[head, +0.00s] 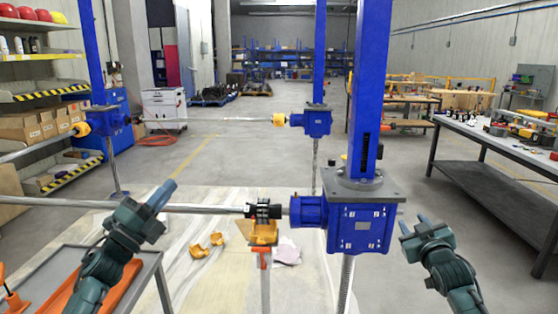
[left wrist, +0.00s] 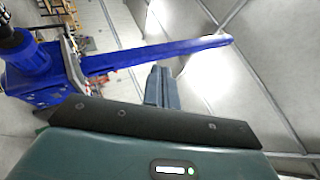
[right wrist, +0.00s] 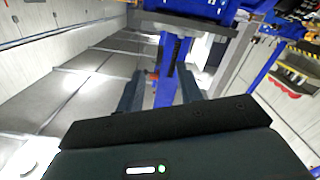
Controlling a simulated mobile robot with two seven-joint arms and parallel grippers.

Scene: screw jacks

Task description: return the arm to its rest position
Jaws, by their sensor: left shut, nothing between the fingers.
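My left gripper (head: 168,190) is raised at the left of the head view, in front of the horizontal metal shaft. Its fingers are together and empty; they also show closed in the left wrist view (left wrist: 158,86). My right gripper (head: 414,226) is to the right of the near blue screw jack (head: 361,226), apart from it. Its fingers stand apart with nothing between them, as the right wrist view (right wrist: 160,95) shows. A black coupling (head: 263,210) sits on the shaft beside the jack, above an orange support (head: 264,234).
A grey cart (head: 150,262) with an orange tray stands at the lower left. Orange half covers (head: 197,251) lie on the floor sheet. More blue jacks (head: 312,121) stand behind. A workbench (head: 500,140) is at the right, shelves at the left.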

